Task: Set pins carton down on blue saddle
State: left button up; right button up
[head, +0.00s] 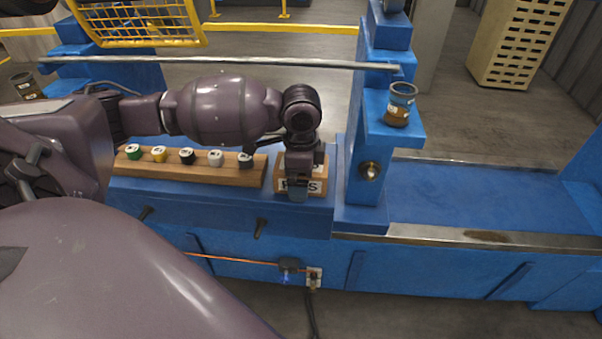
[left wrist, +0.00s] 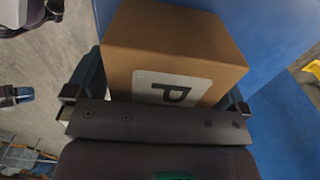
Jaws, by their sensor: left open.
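The pins carton (head: 285,185) is a small brown box with a white label, partly hidden behind my left gripper (head: 298,188). It appears to sit on the blue saddle (head: 230,206), at the right end beside a wooden rack. In the left wrist view the carton (left wrist: 175,45) fills the space between the fingers of my left gripper (left wrist: 157,90). The fingers are open, one on each side of the carton. Whether they touch its sides cannot be told. Blue surface (left wrist: 275,40) shows beyond the carton. My right gripper is not in view.
The wooden rack (head: 190,172) holds several colour-capped items left of the carton. A blue upright (head: 367,150) stands close on the right, with a jar (head: 399,105) on its ledge. A long metal bar (head: 220,62) crosses behind. The blue bed (head: 480,195) at right is clear.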

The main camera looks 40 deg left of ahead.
pick_arm(q)
notch_tip(320, 180, up, 5)
jog(key=shift+r+p, duration=0.15)
jog(key=shift+p, duration=0.55)
notch_tip(320, 180, up, 6)
jog(key=shift+f+p, duration=0.25)
jog(key=shift+p, duration=0.35)
jog(key=shift+r, duration=0.7)
